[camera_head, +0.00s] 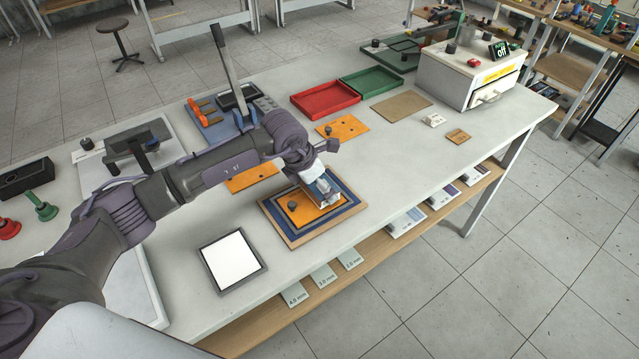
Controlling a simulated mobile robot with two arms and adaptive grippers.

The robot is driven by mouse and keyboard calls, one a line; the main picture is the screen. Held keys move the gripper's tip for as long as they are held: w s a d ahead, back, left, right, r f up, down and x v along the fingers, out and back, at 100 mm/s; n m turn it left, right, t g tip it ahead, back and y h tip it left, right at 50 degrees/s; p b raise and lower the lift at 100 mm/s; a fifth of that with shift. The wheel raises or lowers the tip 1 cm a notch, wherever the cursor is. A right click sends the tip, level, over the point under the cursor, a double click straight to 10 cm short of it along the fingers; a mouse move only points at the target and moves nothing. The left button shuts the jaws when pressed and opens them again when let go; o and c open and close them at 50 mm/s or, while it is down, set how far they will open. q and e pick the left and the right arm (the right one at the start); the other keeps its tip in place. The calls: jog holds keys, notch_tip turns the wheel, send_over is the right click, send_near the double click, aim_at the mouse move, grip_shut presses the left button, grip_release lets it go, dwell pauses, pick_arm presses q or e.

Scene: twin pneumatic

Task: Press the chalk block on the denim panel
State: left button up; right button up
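The denim panel appears to be the blue sheet (350,212), lying on a brown board (297,243) at the table's front edge. An orange plate (300,217) with a dark knob lies on top of it. My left gripper (326,199) points down over the right part of the orange plate. Its fingers are too small and blurred to tell their opening or any contact. A small white block (433,120), perhaps the chalk block, sits apart on the table to the right. My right gripper is not in view.
A white pad with dark frame (232,263) lies left of the boards. Red (326,99) and green (372,83) trays lie behind. A white machine (468,75) with a drawer stands at the far right. A small brown block (458,137) lies nearby. The front right table is clear.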

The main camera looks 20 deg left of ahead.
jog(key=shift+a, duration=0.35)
pick_arm(q)
jog(key=shift+f+b, duration=0.35)
jog(key=shift+b, duration=0.05)
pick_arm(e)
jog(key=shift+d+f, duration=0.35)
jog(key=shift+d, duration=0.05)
pick_arm(q)
jog(key=shift+f+b, duration=0.3)
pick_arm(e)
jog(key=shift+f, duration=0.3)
pick_arm(q)
jog(key=shift+s, duration=0.1)
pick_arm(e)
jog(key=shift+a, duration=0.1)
pick_arm(q)
jog(key=shift+r, duration=0.1)
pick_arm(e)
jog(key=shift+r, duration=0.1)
pick_arm(q)
jog(key=shift+r+p, duration=0.45)
jog(key=shift+r, duration=0.7)
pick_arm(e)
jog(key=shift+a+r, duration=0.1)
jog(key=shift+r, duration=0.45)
pick_arm(q)
jog(key=shift+r+p, duration=0.1)
jog(key=shift+p, duration=0.2)
